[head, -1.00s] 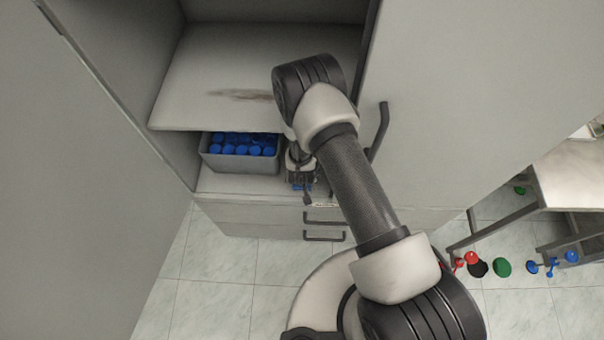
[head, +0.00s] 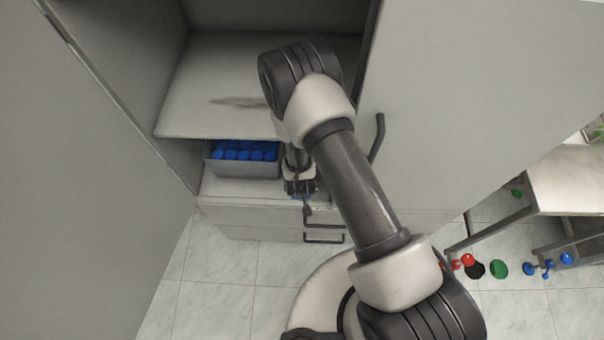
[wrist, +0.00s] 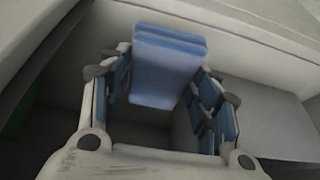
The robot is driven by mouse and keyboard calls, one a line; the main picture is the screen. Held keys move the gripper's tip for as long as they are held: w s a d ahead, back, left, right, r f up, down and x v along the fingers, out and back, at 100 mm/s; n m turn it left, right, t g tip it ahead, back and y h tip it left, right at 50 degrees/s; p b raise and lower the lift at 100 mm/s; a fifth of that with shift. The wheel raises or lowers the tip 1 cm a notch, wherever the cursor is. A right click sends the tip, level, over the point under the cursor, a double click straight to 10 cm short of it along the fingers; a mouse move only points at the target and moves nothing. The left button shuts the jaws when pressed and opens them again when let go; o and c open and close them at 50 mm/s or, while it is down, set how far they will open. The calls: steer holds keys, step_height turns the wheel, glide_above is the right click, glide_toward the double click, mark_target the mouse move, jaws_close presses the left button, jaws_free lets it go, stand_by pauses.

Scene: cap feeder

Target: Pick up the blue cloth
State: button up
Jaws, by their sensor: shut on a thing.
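The blue cloth (wrist: 168,62) shows in the wrist view as a folded pale-blue pad between the fingers of my gripper (wrist: 163,88). The gripper is shut on it. The cloth stands out beyond the fingertips, and its lower part reaches down between the blue-padded fingers. In the head view my gripper (head: 300,188) is low at the cabinet, right of the grey bin and above the drawer handles. Only a small bit of blue shows at its tip there, and my arm hides part of that area.
A grey bin (head: 245,169) of several blue caps stands under the cabinet shelf (head: 215,85). A door with a dark handle (head: 378,137) is on the right. Drawer handles (head: 324,239) stick out below. Coloured caps (head: 499,270) lie by a table (head: 570,180) at right.

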steer(key=s+p, duration=0.1)
steer(key=s, duration=1.4)
steer(key=shift+s+a, duration=0.2)
steer(key=shift+a, duration=0.05)
steer(key=o, duration=0.4)
steer(key=shift+c, duration=0.2)
steer(key=c, duration=0.4)
